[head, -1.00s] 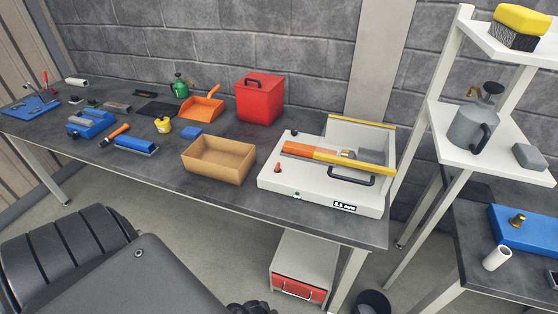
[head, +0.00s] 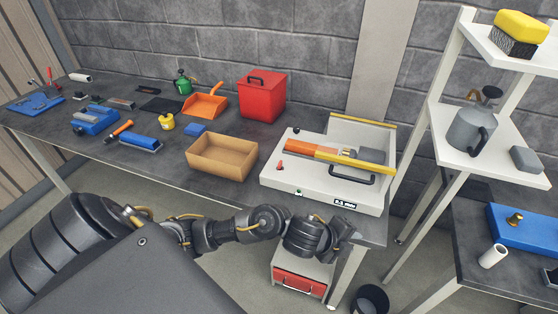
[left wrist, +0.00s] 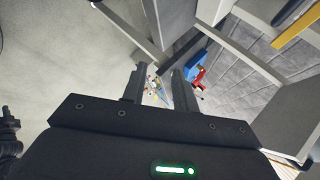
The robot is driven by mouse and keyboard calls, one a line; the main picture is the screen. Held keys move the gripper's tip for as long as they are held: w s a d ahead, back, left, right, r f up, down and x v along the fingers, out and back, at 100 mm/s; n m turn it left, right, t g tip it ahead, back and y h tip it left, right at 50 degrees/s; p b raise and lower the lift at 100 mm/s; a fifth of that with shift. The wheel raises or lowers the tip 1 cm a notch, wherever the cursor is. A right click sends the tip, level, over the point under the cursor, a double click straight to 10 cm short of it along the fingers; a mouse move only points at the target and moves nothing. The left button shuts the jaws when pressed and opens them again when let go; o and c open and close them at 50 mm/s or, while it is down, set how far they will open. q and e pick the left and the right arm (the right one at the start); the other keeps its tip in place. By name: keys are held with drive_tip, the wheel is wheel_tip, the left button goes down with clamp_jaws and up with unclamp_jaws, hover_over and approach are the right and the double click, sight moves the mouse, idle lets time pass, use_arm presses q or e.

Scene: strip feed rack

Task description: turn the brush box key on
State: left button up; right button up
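A white machine box (head: 275,182) with an open lid stands at the right end of the dark bench. It has a small red key-like part (head: 280,165) on its top, a small green part (head: 298,193) at its front edge and a dark display (head: 344,203). I cannot tell for sure which part is the brush box key. My left gripper (head: 340,240) is in front of the bench's front edge, below the white box and apart from it. In the left wrist view its fingers (left wrist: 157,75) are apart with nothing held. My right gripper is not in view.
A cardboard tray (head: 221,174) and red bin (head: 262,97) stand left of and behind the white box. A white shelf rack (head: 480,162) rises to the right. A blue box with a brass knob (head: 514,218) sits on the right table.

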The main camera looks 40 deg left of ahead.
use_arm(q)
drive_tip(key=w+a+r+m+g, duration=0.1)
drive_tip(key=w+a+m, duration=0.4)
drive_tip(key=m, duration=0.2)
drive_tip(key=m+g+y, duration=0.4)
drive_tip(key=y, duration=0.2)
approach(280, 162)
drive_tip(key=x, duration=0.1)
drive_tip(key=b+x, duration=0.1)
drive_tip(key=x, duration=0.1)
drive_tip(key=shift+s+d+f+b, duration=0.1)
drive_tip(key=shift+s+f+b, duration=0.1)
drive_tip(key=shift+f+b, duration=0.25)
drive_tip(key=p+x, duration=0.1)
drive_tip(key=x, duration=0.2)
drive_tip(key=shift+w+f, duration=0.25)
drive_tip(key=shift+w, duration=0.05)
drive_tip(key=shift+w+a+f, duration=0.2)
drive_tip(key=shift+w+f, duration=0.05)
drive_tip(key=shift+f, duration=0.4)
drive_tip(key=shift+c, duration=0.4)
clamp_jaws()
